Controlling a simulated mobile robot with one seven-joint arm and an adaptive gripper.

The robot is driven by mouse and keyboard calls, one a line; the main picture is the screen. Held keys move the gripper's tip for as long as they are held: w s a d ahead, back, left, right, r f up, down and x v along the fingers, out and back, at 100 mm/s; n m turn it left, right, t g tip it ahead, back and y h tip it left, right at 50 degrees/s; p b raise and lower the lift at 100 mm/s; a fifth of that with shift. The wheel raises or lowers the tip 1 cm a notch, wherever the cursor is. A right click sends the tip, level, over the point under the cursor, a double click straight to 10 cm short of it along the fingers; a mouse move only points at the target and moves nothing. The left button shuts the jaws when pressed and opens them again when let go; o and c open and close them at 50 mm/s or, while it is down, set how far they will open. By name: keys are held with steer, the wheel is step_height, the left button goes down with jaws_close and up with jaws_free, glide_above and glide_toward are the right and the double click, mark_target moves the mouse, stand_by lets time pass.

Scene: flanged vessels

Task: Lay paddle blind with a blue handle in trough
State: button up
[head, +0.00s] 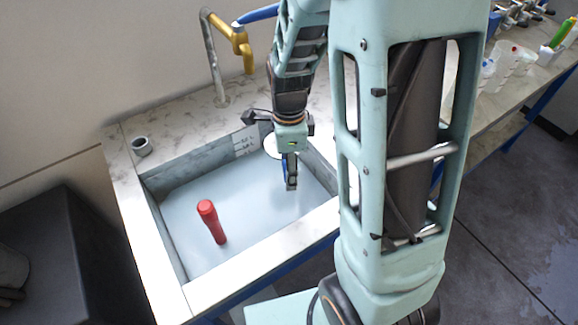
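The trough (128,207) is a pale stone-like basin with a grey-blue floor, left of centre. My gripper (291,183) hangs pointing down over its far right part. A small dark blue piece shows at the fingers; I cannot tell whether it is the blue handle of the paddle blind or part of the gripper. A whitish rounded shape (271,145) shows just left of the gripper, partly hidden by it; I cannot tell whether it is the blind's plate. Whether the fingers are closed on anything is not clear.
A bench (502,108) with bottles lies right. The trough's middle floor is clear.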

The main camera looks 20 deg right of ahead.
step_height(320, 180, down, 14)
steer(key=b, duration=1.2)
steer(key=shift+f, duration=0.25)
steer(key=shift+f+b, duration=0.3)
steer(key=shift+f, duration=0.55)
stand_by(1.3)
steer(key=o, duration=1.6)
steer(key=shift+c, duration=0.2)
steer(key=shift+o, duration=1.4)
